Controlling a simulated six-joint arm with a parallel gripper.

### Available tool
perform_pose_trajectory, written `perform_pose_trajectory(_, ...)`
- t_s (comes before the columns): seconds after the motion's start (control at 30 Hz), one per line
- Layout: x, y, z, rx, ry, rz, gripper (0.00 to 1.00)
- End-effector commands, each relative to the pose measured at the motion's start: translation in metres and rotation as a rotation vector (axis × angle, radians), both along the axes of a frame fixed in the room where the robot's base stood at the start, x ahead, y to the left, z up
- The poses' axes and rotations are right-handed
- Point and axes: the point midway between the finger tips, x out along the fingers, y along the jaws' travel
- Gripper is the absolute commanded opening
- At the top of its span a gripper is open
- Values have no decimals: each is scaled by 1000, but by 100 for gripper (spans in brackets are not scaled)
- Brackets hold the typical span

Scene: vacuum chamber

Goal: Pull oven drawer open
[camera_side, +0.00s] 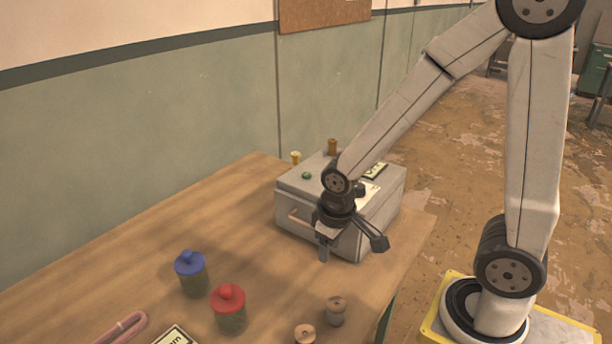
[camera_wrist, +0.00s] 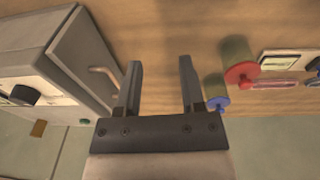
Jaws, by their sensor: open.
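The oven (camera_side: 350,235) is a light grey box on the wooden table, with a front drawer panel and a pale bar handle (camera_side: 299,218). The drawer front looks closed against the body. My gripper (camera_side: 350,250) hangs in front of the oven, open and empty, and hides part of its front. In the wrist view the oven (camera_wrist: 85,60) is at the left, and the handle (camera_wrist: 104,78) is just left of the open fingers (camera_wrist: 160,88), apart from them or nearly touching; I cannot tell exactly.
A blue-lidded jar (camera_side: 191,275) and a red-lidded jar (camera_side: 229,308) stand on the table in front of the oven. Two small spools (camera_side: 335,311) (camera_side: 305,334) are near the table's right edge. Bare table (camera_side: 150,235) stretches to the left.

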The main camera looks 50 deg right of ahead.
Motion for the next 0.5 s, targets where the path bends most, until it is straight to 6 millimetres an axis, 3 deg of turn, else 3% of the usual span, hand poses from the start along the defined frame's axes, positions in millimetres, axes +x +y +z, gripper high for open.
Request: perform_pose_trajectory(0.5,40,-27,-42,-414,333,-6,50)
